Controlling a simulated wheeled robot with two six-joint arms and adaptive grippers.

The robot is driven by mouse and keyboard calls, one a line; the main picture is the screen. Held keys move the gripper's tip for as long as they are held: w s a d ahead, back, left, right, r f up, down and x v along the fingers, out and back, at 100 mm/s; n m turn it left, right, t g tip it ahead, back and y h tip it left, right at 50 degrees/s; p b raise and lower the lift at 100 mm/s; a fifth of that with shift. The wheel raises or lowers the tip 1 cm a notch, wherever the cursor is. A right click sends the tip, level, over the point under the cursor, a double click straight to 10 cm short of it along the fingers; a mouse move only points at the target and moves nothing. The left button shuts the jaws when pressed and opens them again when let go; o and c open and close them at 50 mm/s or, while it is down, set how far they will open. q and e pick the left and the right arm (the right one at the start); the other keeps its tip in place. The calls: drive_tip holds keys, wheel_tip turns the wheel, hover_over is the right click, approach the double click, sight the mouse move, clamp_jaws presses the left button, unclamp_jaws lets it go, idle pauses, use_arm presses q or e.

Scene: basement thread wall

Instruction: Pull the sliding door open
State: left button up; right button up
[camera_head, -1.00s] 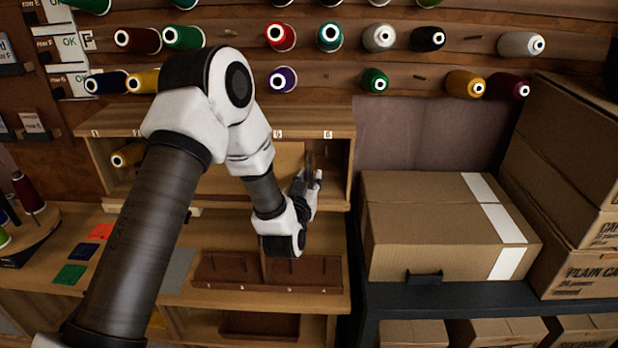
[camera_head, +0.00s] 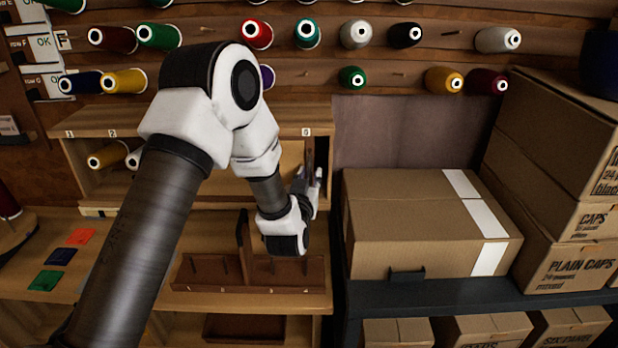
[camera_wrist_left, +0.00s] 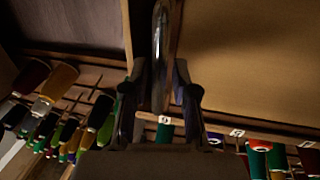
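The sliding door is a light wooden panel (camera_head: 290,158) in the front of the wooden cabinet (camera_head: 200,118), largely hidden behind my left arm in the head view. My left gripper (camera_head: 308,182) is at the door's right part, close to the cabinet's right side. The door panel (camera_wrist_left: 245,60) fills the right of that view. My right gripper is out of view.
Thread cones hang on wall pegs above the cabinet. A large carton (camera_head: 420,220) stands on the dark shelf (camera_head: 450,292) at right, with stacked boxes (camera_head: 550,150) beyond. A brown tray (camera_head: 210,272) lies on the counter below my gripper.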

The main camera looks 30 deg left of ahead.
use_arm(q)
drive_tip(key=shift+w+d, duration=0.2)
drive_tip(key=shift+d, duration=0.1)
drive_tip(key=v, duration=1.2)
